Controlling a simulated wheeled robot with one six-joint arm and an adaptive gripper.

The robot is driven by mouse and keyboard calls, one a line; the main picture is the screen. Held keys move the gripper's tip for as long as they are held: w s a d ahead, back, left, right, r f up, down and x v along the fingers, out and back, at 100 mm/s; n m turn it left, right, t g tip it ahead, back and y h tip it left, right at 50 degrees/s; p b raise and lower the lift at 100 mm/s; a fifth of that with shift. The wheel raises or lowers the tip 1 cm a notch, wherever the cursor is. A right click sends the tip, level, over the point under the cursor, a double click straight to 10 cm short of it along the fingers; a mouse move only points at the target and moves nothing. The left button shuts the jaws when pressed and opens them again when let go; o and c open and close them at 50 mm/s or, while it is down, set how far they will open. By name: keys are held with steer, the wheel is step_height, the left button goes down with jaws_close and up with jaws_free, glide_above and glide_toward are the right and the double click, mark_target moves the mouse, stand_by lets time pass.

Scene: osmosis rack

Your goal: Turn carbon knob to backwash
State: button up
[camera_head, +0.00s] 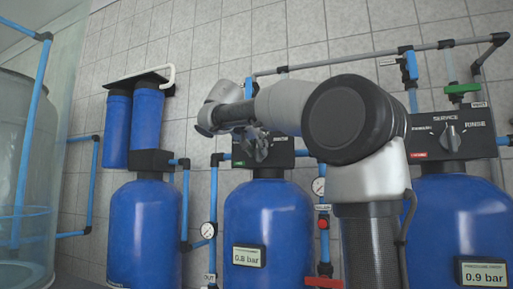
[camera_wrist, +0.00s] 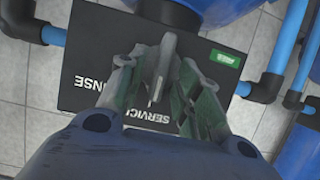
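The control box (camera_head: 285,153) with a green label tops the middle blue tank in the head view. I take its knob as the carbon knob, but cannot read the word carbon. In the wrist view the grey knob (camera_wrist: 165,68) stands upright in the picture, slightly tilted, its lower end towards the SERVICE word on the black panel (camera_wrist: 82,48). My gripper (camera_wrist: 160,85) has one finger on each side of the knob, apart from each other. I cannot tell whether they touch it. In the head view my gripper (camera_head: 256,150) covers most of the knob.
A second control box (camera_head: 480,142) with a similar knob and a red label tops the right tank (camera_head: 455,225). Blue pipes (camera_wrist: 290,48) run beside the middle box. Blue filter housings (camera_head: 146,125) hang at left. A gauge (camera_head: 208,230) sits left of the middle tank.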

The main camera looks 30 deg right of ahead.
steer(key=shift+c, duration=0.4)
jaws_close()
steer(key=n+g+h, duration=0.1)
steer(key=n, duration=0.1)
steer(key=n+g+h, duration=0.1)
steer(key=n, duration=0.2)
steer(key=w+a+n+g+h, duration=0.1)
steer(key=n+h, duration=0.1)
steer(key=n, duration=0.1)
steer(key=shift+f+g, duration=0.3)
steer(key=shift+f, duration=0.1)
steer(key=shift+n, duration=0.3)
